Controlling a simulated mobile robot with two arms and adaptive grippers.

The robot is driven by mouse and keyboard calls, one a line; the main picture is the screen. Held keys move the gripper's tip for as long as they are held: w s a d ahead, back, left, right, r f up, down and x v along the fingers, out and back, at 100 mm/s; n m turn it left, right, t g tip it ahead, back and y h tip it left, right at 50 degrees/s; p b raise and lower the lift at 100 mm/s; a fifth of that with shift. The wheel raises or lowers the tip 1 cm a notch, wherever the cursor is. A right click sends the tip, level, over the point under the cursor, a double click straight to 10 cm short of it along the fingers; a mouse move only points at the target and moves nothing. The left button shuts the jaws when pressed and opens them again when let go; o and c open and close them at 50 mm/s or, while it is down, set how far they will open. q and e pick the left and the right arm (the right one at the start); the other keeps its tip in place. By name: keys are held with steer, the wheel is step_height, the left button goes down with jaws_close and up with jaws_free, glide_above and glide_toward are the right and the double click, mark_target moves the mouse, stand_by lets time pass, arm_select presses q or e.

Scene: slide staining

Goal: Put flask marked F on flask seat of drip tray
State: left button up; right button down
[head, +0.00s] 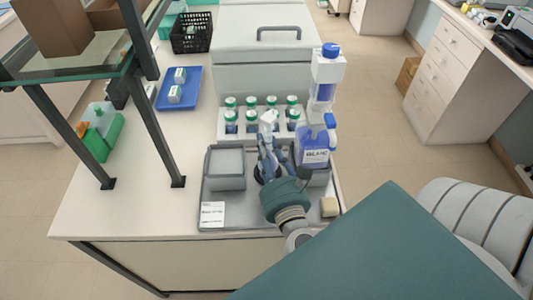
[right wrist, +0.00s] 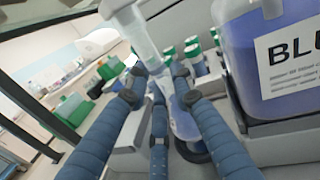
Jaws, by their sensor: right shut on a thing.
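My right gripper (head: 268,147) is shut on a flask (head: 268,118) over the middle of the grey drip tray (head: 240,222). In the right wrist view, the gripper's fingers (right wrist: 160,85) close around the flask (right wrist: 184,122), which has a pale neck and a bluish lower body. The flask leans in that tilted view. A dark ring (right wrist: 194,152), apparently the flask seat, shows at the flask's base; I cannot tell whether they touch. No letter on the flask can be read, and the fingers hide part of it. My left gripper is not in view.
A blue-filled dispenser bottle (head: 314,150) stands close right of the gripper. A grey box (head: 226,165) is to the left, with a white card (head: 212,214) in front. Several green-capped bottles (head: 231,115) stand behind. A tan block (head: 329,207) sits at the tray's front right.

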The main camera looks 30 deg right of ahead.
steer(key=shift+f, duration=0.9)
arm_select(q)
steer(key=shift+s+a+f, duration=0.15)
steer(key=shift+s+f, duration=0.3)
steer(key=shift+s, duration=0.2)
arm_select(e)
steer(key=shift+f+b, duration=0.4)
steer(key=shift+b, duration=0.15)
steer(key=c, duration=1.5)
jaws_free()
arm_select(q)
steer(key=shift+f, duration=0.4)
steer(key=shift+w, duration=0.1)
